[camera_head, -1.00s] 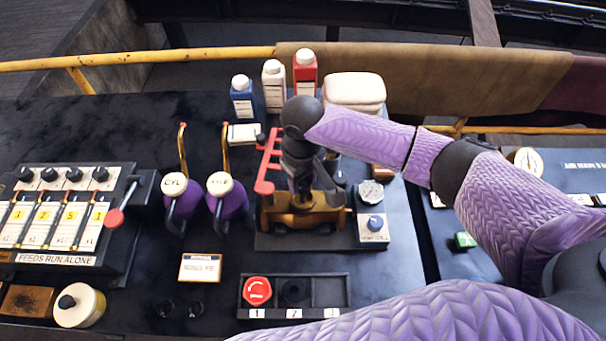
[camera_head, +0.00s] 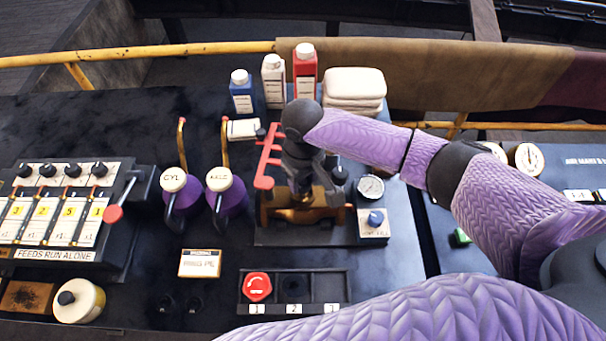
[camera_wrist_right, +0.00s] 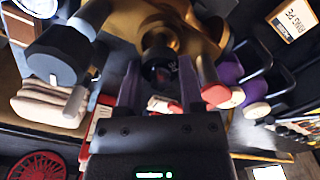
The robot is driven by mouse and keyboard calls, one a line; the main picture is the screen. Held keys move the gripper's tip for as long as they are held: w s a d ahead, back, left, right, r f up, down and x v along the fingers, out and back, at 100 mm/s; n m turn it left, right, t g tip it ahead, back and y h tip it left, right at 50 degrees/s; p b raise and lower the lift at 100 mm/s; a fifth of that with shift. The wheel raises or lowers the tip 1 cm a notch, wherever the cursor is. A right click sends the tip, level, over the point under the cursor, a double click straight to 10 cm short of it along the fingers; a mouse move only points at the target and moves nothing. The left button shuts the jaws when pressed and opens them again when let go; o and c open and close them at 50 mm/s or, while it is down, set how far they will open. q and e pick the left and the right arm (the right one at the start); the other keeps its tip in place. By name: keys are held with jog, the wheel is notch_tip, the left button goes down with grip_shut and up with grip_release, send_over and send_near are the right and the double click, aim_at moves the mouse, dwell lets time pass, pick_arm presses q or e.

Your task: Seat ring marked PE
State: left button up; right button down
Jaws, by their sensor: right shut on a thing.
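My right gripper (camera_head: 303,192) points down over the brass valve body (camera_head: 334,215) on a dark base. In the right wrist view, its two fingers (camera_wrist_right: 158,88) close on a small dark round piece (camera_wrist_right: 160,72), seen against the brass body (camera_wrist_right: 190,30). I take this piece for the ring, but its marking is not readable and its seat is hidden. A card (camera_head: 199,264) lies left of the valve; in the right wrist view it reads "RING PE" (camera_wrist_right: 294,21). My left gripper is not in view.
A red rack (camera_head: 268,158) stands close left of the gripper. Purple levers (camera_head: 228,194) are farther left. A gauge (camera_head: 370,187) and blue-knobbed box (camera_head: 374,224) sit right. A numbered tray (camera_head: 331,287) with a red knob (camera_head: 257,287) lies in front. Bottles (camera_head: 273,82) stand behind.

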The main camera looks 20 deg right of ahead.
jog(key=shift+f, duration=0.1)
dwell(0.3)
jog(key=shift+f, duration=0.65)
jog(key=shift+f+b, duration=0.3)
jog(key=shift+b, duration=0.05)
jog(key=shift+f, duration=0.35)
grip_release()
dwell(0.4)
